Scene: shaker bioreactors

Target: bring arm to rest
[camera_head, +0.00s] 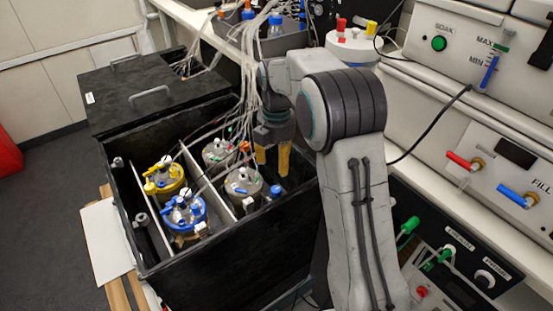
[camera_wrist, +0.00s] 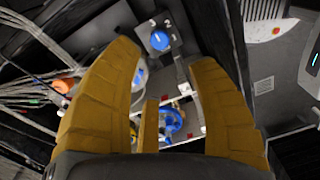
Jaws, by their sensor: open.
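In the wrist view my gripper (camera_wrist: 168,75) also shows open, with vessels and a blue cap (camera_wrist: 160,40) visible beyond the fingers. My arm hides part of the bench behind it.
The black shaker box (camera_head: 215,265) holds several capped vessels, including a yellow-topped one (camera_head: 164,177) and a blue-topped one (camera_head: 184,212). Loose tubes run from it to the back. Equipment panels with valves (camera_head: 465,163) line the right. A red object (camera_head: 8,150) stands at far left.

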